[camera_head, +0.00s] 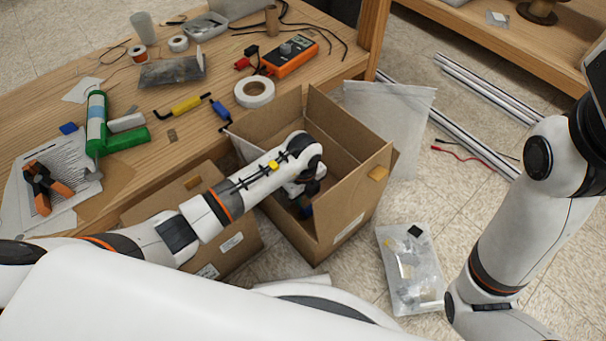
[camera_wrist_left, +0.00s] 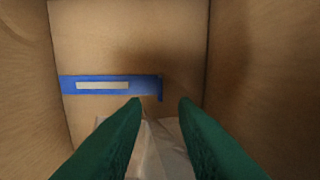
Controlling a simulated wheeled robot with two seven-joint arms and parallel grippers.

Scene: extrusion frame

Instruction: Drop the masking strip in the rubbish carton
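The rubbish carton (camera_head: 345,205) is an open brown cardboard box on the floor beside the table. My left arm reaches over its rim, and my left gripper (camera_head: 304,204) is down inside it, its fingertips mostly hidden in the head view. In the left wrist view the green fingers (camera_wrist_left: 162,100) are apart with nothing gripped between them. A blue strip with a pale patch, which looks like the masking strip (camera_wrist_left: 143,83), lies against the carton's inner surface beyond the fingertips. It is apart from both fingers. My right gripper is out of view.
Whitish crumpled material (camera_wrist_left: 160,150) lies in the carton below the fingers. A clear bag (camera_head: 390,120) stands behind the carton, and another bag (camera_head: 410,268) lies on the floor to its right. The wooden table (camera_head: 210,150) holds tools, tape and a meter.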

